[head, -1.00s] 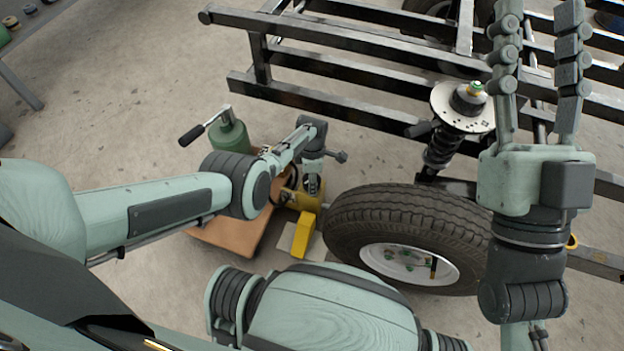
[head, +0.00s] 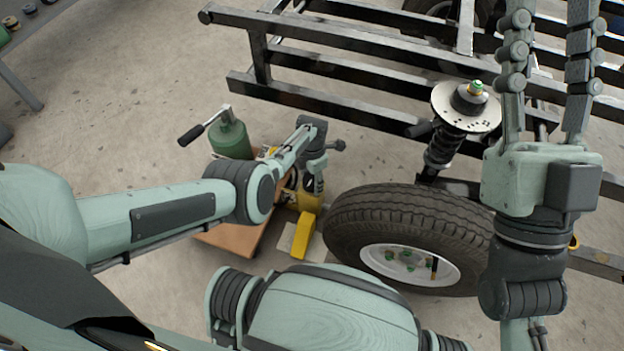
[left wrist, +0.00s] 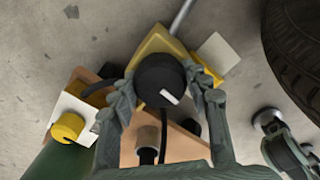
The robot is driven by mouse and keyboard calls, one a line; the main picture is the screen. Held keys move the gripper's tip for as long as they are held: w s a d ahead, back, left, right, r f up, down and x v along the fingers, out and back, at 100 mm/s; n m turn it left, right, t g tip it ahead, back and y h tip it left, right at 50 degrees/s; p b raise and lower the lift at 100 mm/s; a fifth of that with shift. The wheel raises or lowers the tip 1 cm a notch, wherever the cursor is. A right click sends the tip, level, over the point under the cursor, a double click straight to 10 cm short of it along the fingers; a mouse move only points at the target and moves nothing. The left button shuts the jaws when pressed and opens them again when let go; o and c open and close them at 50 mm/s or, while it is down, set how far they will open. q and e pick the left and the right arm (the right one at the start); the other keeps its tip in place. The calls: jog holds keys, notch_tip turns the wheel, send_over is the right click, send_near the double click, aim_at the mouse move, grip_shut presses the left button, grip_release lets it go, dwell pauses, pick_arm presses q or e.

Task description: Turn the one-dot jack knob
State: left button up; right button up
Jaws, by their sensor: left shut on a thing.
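A round black knob with a white line on top (left wrist: 157,72) sits on the yellow jack (left wrist: 158,42) in the left wrist view. I see no dots on it. My left gripper (left wrist: 160,86) has a finger on each side of the knob and is shut on it. In the head view my left gripper (head: 313,184) points down at the yellow jack (head: 303,236) beside the wheel, and the knob is hidden there. My right gripper (head: 548,58) is raised at the right, its fingers apart and empty.
The tyre (head: 385,210) is close to the right of the jack. The coil-over strut (head: 443,150) and black frame (head: 335,70) stand behind. A green cylinder (head: 231,138) and an orange-brown board (head: 228,238) lie left.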

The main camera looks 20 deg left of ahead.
aim_at(312, 180)
pick_arm(q)
jog(key=shift+s, duration=0.1)
jog(key=o, duration=1.2)
jog(key=shift+c, duration=0.2)
jog(key=shift+r, duration=0.6)
notch_tip(312, 180, up, 11)
jog(key=shift+f, duration=0.1)
